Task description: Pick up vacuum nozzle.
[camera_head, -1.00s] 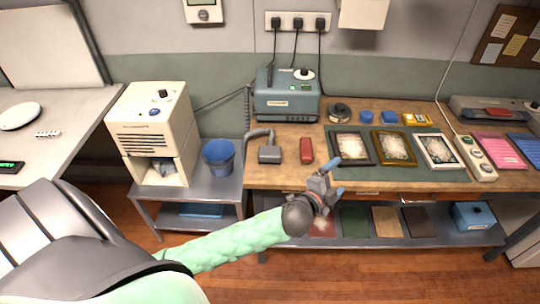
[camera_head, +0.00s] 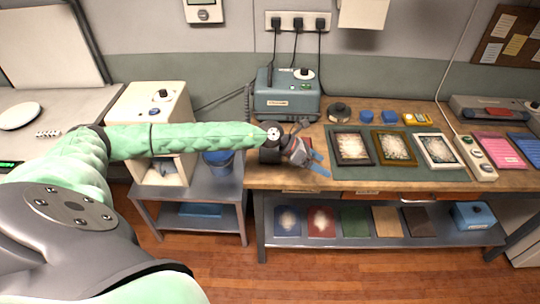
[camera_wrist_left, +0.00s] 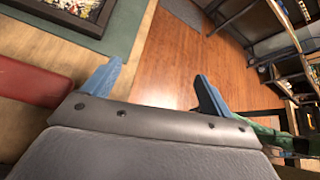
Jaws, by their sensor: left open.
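The vacuum nozzle is hidden in the head view behind my left wrist and gripper, and I cannot pick it out in the left wrist view. My left gripper (camera_head: 319,163) is over the front left part of the wooden workbench (camera_head: 350,182). In the left wrist view, the left gripper's (camera_wrist_left: 155,86) two blue fingers are spread apart, with nothing between them but the floor beyond. The blue-grey vacuum machine (camera_head: 287,98) stands at the back of the bench, with a ribbed hose (camera_head: 248,102) at its left side. My right gripper is not in view.
A red block (camera_wrist_left: 35,82) lies close to the left finger in the left wrist view. Framed pictures (camera_head: 352,148) lie on a green mat right of the gripper. A blue bucket (camera_head: 218,164) and a cream machine (camera_head: 150,100) stand to the left, partly behind my arm.

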